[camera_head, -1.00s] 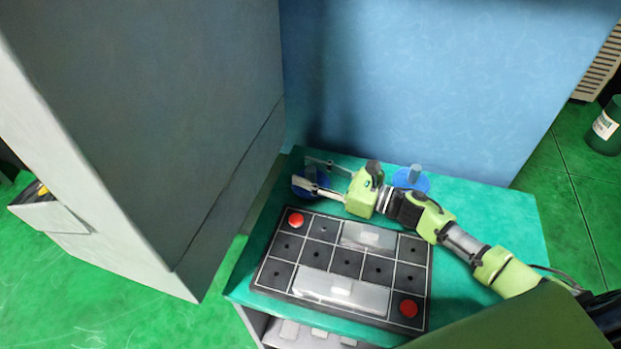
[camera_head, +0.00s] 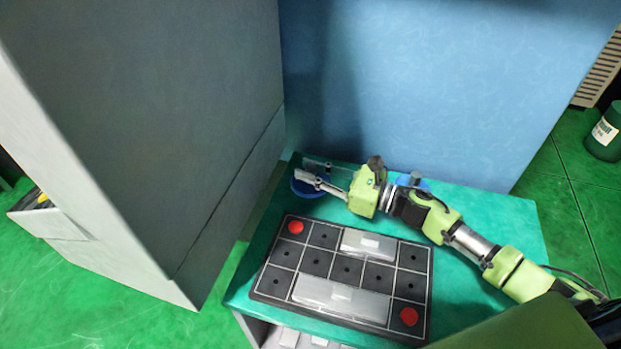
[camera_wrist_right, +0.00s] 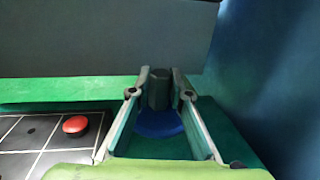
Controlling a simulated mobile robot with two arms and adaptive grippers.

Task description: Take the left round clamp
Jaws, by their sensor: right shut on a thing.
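The left round clamp, a blue disc (camera_head: 305,188) with an upright grey post, is at the far left corner of the teal tabletop. My right gripper (camera_head: 311,171) reaches it from the right. In the right wrist view, the gripper's fingertips (camera_wrist_right: 162,86) are shut on either side of the dark post (camera_wrist_right: 159,92), with the blue base (camera_wrist_right: 158,124) below. I cannot tell whether the base still touches the table. A second round clamp (camera_head: 417,182) stands behind my right wrist, partly hidden. My left gripper is not in view.
A black gridded tray (camera_head: 283,257) with red discs (camera_head: 295,228) and clear blocks (camera_head: 342,299) lies in front of the gripper. A tall grey cabinet (camera_head: 160,120) stands close on the left. A blue wall (camera_head: 430,90) rises behind the table.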

